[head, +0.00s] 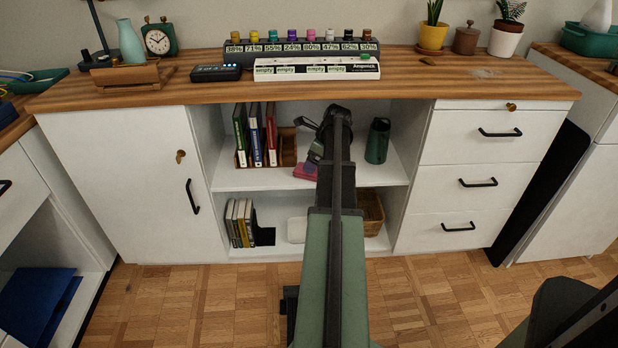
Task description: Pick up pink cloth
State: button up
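The pink cloth (304,171) lies on the upper shelf of the open middle section of the desk. Only its left part shows; my arm hides the area to its right. My gripper (314,156) is at the end of my arm, just above the cloth in the picture. It is small, dark and partly hidden by my arm. I cannot tell whether its fingers are open or shut, or whether they touch the cloth.
Books (256,137) in a wooden holder stand left of the cloth on the same shelf. A dark green cup (377,141) stands to the right. The lower shelf holds more books (240,222) and a wicker basket (371,212). The shelf's side walls and wooden desktop (440,85) enclose the space.

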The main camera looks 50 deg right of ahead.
jog(key=shift+b+x, duration=2.35)
jog(key=shift+x, duration=0.15)
jog(key=shift+f, duration=0.2)
jog(key=c, duration=1.1)
notch_tip(320, 180, up, 8)
jog(key=p, duration=0.7)
jog(key=shift+s+a+f, duration=0.1)
jog(key=shift+s, duration=0.05)
jog(key=s+a, duration=0.4)
jog(key=a, duration=0.1)
jog(key=s+a, duration=0.4)
jog(key=a, duration=0.1)
jog(key=s+a, duration=0.4)
jog(key=a, duration=0.1)
jog(key=shift+s+a+f, duration=0.1)
jog(key=shift+s+f, duration=0.1)
jog(key=shift+s, duration=0.05)
